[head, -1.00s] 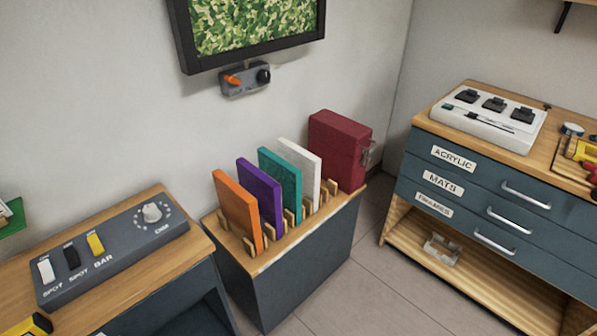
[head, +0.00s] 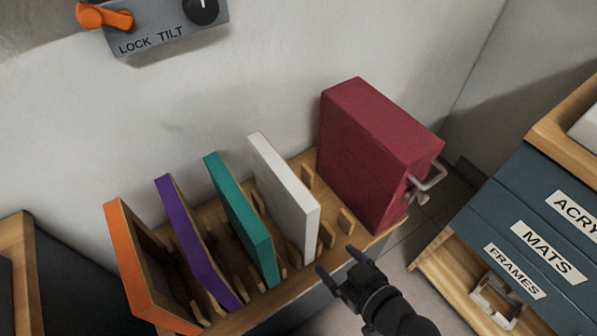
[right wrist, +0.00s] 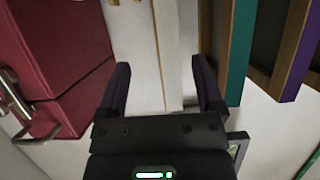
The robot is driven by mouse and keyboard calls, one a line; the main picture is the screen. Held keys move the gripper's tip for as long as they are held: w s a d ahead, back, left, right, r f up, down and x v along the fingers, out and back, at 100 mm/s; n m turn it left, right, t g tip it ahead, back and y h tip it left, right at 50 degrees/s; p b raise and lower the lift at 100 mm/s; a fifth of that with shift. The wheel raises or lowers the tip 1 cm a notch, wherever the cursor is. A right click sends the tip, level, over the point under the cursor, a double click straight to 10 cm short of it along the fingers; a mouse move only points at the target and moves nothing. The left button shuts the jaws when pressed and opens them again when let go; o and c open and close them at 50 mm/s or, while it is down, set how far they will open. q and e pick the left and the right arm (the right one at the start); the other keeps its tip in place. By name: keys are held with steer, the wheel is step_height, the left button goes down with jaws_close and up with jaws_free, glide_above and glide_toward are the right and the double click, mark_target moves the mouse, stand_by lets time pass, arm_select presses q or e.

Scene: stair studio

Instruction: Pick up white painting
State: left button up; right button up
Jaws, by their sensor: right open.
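The white painting (head: 285,190) is a thin upright panel. It stands in a slot of the wooden rack (head: 303,160), between the teal panel (head: 240,217) and the dark red case (head: 375,150). My right gripper (head: 336,260) is open and empty, in front of the white painting's near edge and apart from it in the head view. In the right wrist view, a pale upright strip that looks like the white painting (right wrist: 175,60) lies between the open fingers (right wrist: 160,75). My left gripper is not in view.
Purple (head: 195,245) and orange (head: 145,265) panels stand farther left in the rack. The red case has a metal latch (head: 425,180) on its right side. A drawer cabinet (head: 540,235) stands at right. A lock-tilt control box (head: 160,30) is on the wall above.

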mark_target(312, 240)
steer(key=b+x, duration=0.2)
steer(key=x, duration=0.2)
steer(key=b+x, duration=0.1)
steer(key=x, duration=0.4)
steer(key=shift+s+a+r+b, duration=0.1)
steer(key=shift+s+a+b, duration=0.1)
steer(key=shift+a+b, duration=0.2)
steer(key=shift+w+a, duration=0.2)
steer(key=shift+w, duration=0.05)
steer(key=c, duration=1.1)
jaws_close()
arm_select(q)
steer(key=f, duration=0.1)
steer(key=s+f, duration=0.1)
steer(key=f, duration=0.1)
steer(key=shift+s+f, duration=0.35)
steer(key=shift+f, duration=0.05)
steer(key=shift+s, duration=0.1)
